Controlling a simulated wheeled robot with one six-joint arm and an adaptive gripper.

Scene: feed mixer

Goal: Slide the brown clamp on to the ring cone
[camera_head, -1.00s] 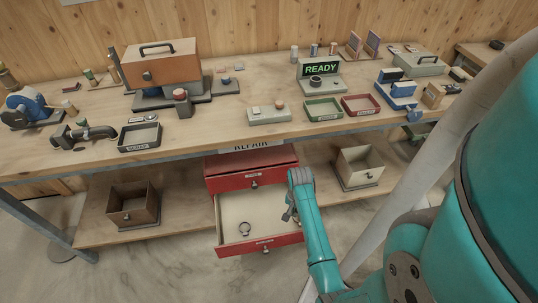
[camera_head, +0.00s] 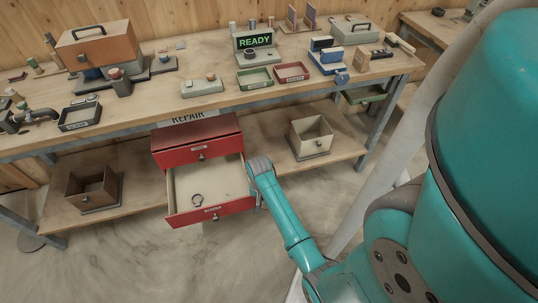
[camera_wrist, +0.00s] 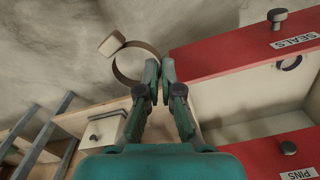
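In the wrist view my gripper (camera_wrist: 160,73) is shut on the brown clamp (camera_wrist: 127,74), a thin brown ring with a pale tan block on its side. The clamp sticks out to the left of the fingertips, over the floor, outside the open drawer. In the head view my gripper (camera_head: 257,203) is beside the right wall of that drawer, and the clamp is hidden behind my arm. I cannot pick out the ring cone with certainty in either view.
The open red drawer (camera_head: 180,182) holds a dark ring (camera_head: 196,199), below a shut red drawer (camera_head: 199,152). A cream bin (camera_head: 311,137) and a brown bin (camera_head: 93,187) stand on the lower shelf. The bench (camera_head: 215,110) above carries a READY display (camera_head: 255,41) and trays.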

